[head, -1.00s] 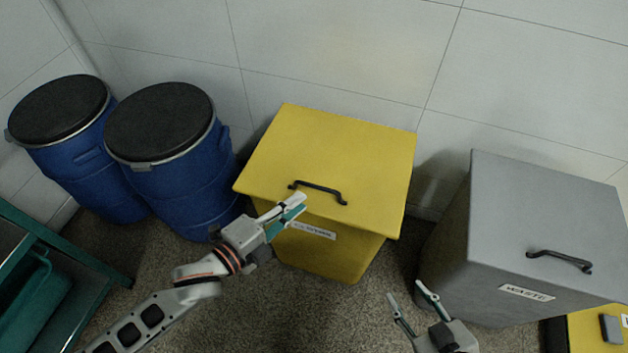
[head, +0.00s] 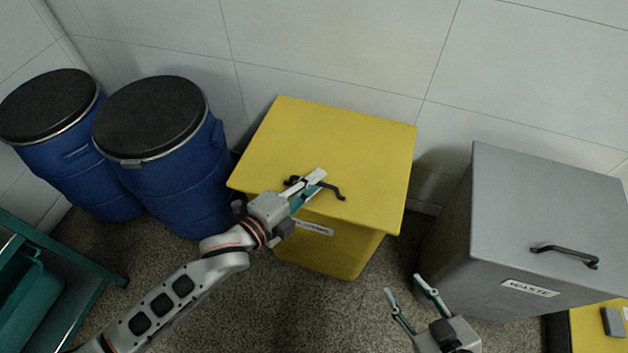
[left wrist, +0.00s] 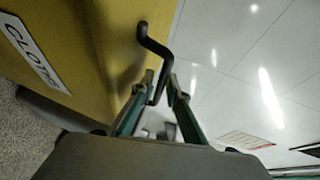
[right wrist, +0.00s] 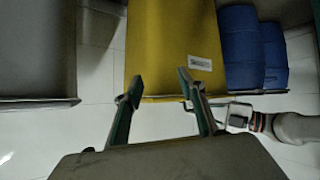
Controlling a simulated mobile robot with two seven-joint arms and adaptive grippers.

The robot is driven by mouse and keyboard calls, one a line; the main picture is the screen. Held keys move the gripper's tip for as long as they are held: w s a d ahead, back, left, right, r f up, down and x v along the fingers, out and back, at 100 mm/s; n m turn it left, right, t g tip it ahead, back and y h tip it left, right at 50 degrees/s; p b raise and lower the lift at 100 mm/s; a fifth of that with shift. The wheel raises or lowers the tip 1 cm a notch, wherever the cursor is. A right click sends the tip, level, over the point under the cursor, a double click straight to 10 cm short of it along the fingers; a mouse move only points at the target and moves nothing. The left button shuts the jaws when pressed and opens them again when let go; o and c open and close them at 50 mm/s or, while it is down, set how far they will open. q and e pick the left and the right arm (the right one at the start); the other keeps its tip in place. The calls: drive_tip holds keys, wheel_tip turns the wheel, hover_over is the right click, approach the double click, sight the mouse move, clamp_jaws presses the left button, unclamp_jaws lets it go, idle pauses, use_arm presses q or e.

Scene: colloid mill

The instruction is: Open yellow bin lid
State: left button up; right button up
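The yellow bin (head: 345,255) stands against the wall with its flat yellow lid (head: 345,135) shut. A black bar handle (head: 335,189) sits near the lid's front edge. My left gripper (head: 312,186) is at the handle and covers part of it. In the left wrist view, the handle (left wrist: 155,47) runs down between the fingers of my left gripper (left wrist: 161,85). The fingers are partly apart, with a visible gap beside the bar. My right gripper (head: 408,284) is open and empty, low in front of the bins; its fingers spread wide in the right wrist view (right wrist: 158,88).
A grey waste bin (head: 540,215) with a black handle stands to the right. Two blue drums (head: 170,180) with black lids stand to the left. A green cart (head: 50,265) is at the lower left. Speckled floor lies free in front of the yellow bin.

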use_arm(q)
clamp_jaws()
